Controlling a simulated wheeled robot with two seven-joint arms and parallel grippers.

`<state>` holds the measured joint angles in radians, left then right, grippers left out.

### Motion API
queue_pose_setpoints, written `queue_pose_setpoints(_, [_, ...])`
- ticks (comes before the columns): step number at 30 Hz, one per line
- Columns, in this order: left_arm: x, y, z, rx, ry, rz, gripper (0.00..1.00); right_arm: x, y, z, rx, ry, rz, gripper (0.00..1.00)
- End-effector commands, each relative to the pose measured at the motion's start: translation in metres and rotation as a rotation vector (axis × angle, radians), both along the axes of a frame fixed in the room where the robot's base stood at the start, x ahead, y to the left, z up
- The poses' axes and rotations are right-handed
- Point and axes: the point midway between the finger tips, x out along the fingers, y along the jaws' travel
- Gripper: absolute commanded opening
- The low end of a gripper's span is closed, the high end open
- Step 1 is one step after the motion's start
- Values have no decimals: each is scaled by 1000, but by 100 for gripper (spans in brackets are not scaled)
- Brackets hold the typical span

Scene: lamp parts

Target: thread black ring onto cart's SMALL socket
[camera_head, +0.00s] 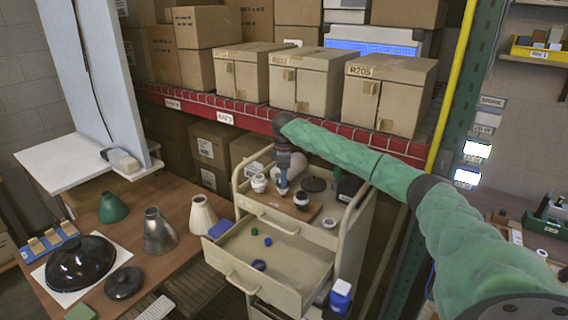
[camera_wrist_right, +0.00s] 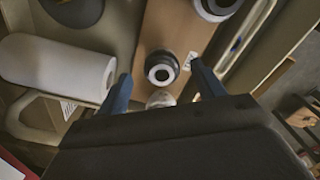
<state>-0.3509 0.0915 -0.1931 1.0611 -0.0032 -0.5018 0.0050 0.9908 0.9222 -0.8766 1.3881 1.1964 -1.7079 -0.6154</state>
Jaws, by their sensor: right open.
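The cream cart (camera_head: 335,245) stands in the middle with a brown board (camera_head: 262,207) on its top. In the right wrist view a black ring-like piece (camera_wrist_right: 162,68) with a pale centre sits on the board, and a larger dark-and-white round socket (camera_wrist_right: 215,6) is at the top. I cannot tell whether the black piece is a loose ring or encircles a socket. My right gripper (camera_head: 282,188) points down over the board, open, its blue fingers (camera_wrist_right: 160,87) apart on either side. My left gripper is out of view.
A dark disc (camera_head: 314,184) lies beside the board. A white cylinder (camera_wrist_right: 55,70) lies left in the wrist view. Lamp shades fill the wooden table (camera_head: 185,255); boxes stand behind.

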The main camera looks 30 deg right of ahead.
Motion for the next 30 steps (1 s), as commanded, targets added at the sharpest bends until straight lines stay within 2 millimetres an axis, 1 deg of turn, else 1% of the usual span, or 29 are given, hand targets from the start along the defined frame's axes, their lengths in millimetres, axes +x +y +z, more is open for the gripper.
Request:
queue_pose_setpoints(2, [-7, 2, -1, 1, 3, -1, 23, 0, 0, -6, 1, 1, 0, 68])
queue_pose_setpoints(7, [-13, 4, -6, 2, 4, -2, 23, 0, 0, -16, 0, 0, 0, 68])
queue_pose_setpoints(16, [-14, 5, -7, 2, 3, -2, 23, 0, 0, -19, 0, 0, 1, 68])
queue_pose_setpoints(18, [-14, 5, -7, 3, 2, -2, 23, 0, 0, -19, 1, -1, 1, 54])
queue_pose_setpoints(20, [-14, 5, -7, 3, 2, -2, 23, 0, 0, -19, 1, -1, 1, 42])
queue_pose_setpoints(21, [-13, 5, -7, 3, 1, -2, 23, 0, 0, -19, 1, -1, 1, 35])
queue_pose_setpoints(23, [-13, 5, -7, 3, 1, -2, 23, 0, 0, -19, 1, -1, 1, 23])
queue_pose_setpoints(24, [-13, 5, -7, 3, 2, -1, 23, 0, 0, -19, 1, -1, 1, 21])
queue_pose_setpoints(26, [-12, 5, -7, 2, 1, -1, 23, 0, 0, -19, 1, -1, 1, 20])
queue_pose_setpoints(27, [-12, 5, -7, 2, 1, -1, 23, 0, 0, -19, 1, -1, 1, 37])
queue_pose_setpoints(29, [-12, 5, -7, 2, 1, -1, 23, 0, 0, -19, 1, -1, 1, 26])
queue_pose_setpoints(30, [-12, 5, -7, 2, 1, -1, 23, 0, 0, -19, 1, -1, 1, 18])
